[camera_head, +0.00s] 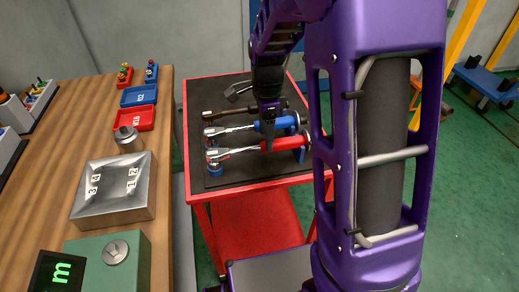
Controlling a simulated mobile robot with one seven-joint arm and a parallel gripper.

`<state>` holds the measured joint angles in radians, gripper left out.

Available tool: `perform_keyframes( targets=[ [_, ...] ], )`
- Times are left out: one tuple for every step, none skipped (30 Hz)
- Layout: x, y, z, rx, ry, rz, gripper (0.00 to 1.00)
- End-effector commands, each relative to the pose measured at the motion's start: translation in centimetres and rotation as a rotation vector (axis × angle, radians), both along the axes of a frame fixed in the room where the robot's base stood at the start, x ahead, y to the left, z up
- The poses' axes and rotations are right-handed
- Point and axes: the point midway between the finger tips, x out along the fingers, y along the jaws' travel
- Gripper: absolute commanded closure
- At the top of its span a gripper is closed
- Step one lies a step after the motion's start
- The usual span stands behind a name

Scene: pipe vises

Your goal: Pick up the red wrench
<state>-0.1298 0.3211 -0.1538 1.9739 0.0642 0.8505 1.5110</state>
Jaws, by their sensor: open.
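The red wrench (285,143) lies on the black-topped red cart (230,180), nearest the front of a row of tools. Its handle is red and its shaft and head are silver, pointing left. A wrench with a blue handle (279,123) lies just behind it, roughly parallel.
Dark tools (238,92) lie farther back on the cart. A wooden bench (60,140) stands left, with a metal box (117,190), a green box (110,262), and red (134,118) and blue (139,96) trays. My purple arm hides the cart's right side.

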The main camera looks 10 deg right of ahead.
Motion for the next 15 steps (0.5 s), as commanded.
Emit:
perform_keyframes(
  targets=[
    [0.0,0.0,-1.0,0.0,0.003,-0.001,0.29],
    [0.0,0.1,-1.5,0.0,0.003,-0.001,0.29],
    [0.0,0.1,-2.2,0.0,0.004,-0.001,0.29],
    [0.0,0.2,-2.6,0.0,0.004,-0.001,0.29],
    [0.0,0.2,-3.1,0.0,0.004,-0.001,0.29],
    [0.0,0.2,-3.6,0.0,0.004,-0.001,0.29],
    [0.0,0.2,-3.9,0.0,0.003,-0.001,0.29],
    [0.0,0.2,-4.2,0.0,0.003,-0.001,0.29],
    [0.0,0.2,-4.4,0.0,0.003,-0.001,0.29],
    [0.0,0.2,-4.6,0.001,0.003,0.0,0.29],
    [0.0,0.2,-4.6,0.001,0.002,0.0,0.29],
    [0.0,0.2,-4.7,0.001,0.001,0.0,0.29],
    [0.0,0.2,-4.7,0.001,0.001,0.0,0.29],
    [0.1,0.2,-4.6,0.001,0.0,0.0,0.29],
    [0.1,0.2,-4.6,0.0,0.0,0.0,0.29]
  ],
)
